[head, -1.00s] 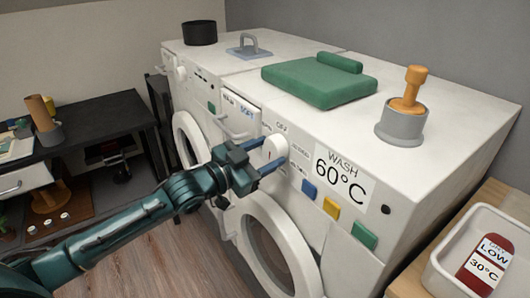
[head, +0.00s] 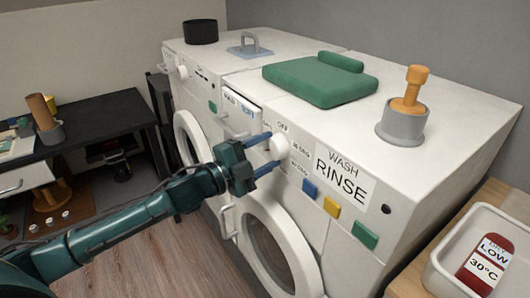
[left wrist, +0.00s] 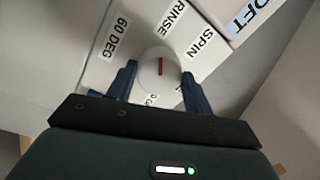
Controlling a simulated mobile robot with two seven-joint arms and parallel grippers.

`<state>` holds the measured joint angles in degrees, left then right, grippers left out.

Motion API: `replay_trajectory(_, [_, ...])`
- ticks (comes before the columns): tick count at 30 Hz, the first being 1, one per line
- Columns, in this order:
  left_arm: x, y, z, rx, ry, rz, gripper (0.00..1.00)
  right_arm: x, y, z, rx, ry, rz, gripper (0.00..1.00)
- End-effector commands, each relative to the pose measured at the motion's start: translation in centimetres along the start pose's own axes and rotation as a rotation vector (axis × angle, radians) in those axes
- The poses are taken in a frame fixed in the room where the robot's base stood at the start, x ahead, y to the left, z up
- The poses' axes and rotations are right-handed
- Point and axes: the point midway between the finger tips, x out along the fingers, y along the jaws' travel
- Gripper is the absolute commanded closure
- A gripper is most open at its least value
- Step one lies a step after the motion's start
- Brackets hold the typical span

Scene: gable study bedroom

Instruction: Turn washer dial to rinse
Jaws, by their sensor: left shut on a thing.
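The white washer dial (head: 278,147) sits on the front panel of the near washer (head: 300,215). My left gripper (head: 268,152) is shut on the dial, with one blue finger above it and one below. In the left wrist view the dial (left wrist: 158,72) lies between the two fingers (left wrist: 158,73), and its red mark points up, close to the RINSE label (left wrist: 173,18). The 60 DEG label (left wrist: 117,38) is left of it and SPIN (left wrist: 203,44) right. The display (head: 342,180) reads WASH RINSE. My right gripper is not in view.
Blue (head: 309,188), yellow (head: 332,207) and green (head: 364,234) buttons lie below the display. The round door (head: 315,280) is below the dial. A green folded cloth (head: 320,82) and a grey-and-orange object (head: 402,120) stand on top. A white tray (head: 440,255) is at right.

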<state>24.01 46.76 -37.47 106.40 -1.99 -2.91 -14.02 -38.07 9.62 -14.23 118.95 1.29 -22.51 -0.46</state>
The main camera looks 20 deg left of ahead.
Motion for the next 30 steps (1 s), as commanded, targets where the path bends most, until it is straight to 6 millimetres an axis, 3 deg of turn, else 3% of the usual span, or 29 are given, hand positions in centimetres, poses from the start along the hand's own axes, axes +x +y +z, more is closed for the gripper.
replay_trajectory(23, [0.02,-0.07,-0.03,0.100,0.010,-0.003,0.72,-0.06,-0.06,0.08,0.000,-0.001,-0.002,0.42])
replay_trajectory(24, [0.02,-0.07,-0.03,0.100,0.010,-0.003,0.46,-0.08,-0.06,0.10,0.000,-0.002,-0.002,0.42])
replay_trajectory(30, [0.02,-0.06,-0.02,0.099,0.009,-0.003,0.30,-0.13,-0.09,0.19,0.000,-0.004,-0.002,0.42])
